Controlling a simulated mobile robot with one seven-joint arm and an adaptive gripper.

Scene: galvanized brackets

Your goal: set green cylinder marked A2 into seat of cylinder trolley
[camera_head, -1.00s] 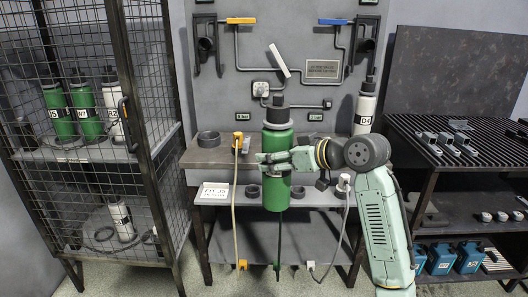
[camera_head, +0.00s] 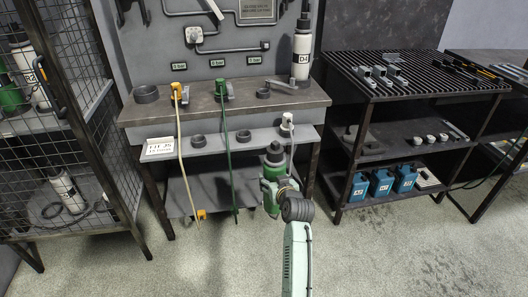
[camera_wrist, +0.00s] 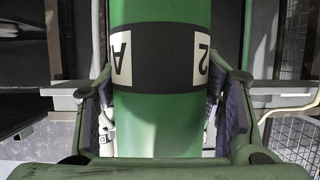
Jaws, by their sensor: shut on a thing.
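The green cylinder A2 (camera_head: 272,163) has a black cap. It is upright in the head view, in front of the right part of the bench. My gripper (camera_head: 277,189) is shut on its body and partly hides it. In the wrist view the green cylinder (camera_wrist: 160,125) stands between the two finger pads of my gripper (camera_wrist: 160,110), and its black band carries white labels reading A and 2. I cannot make out the cylinder trolley or its seat in these frames.
The bench (camera_head: 225,110) stands behind the cylinder, with a white cylinder D4 (camera_head: 302,55) on it. A mesh cage (camera_head: 60,120) with cylinders is at left. A slatted rack (camera_head: 410,90) with blue containers (camera_head: 381,183) is at right. The foreground floor (camera_head: 200,265) is clear.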

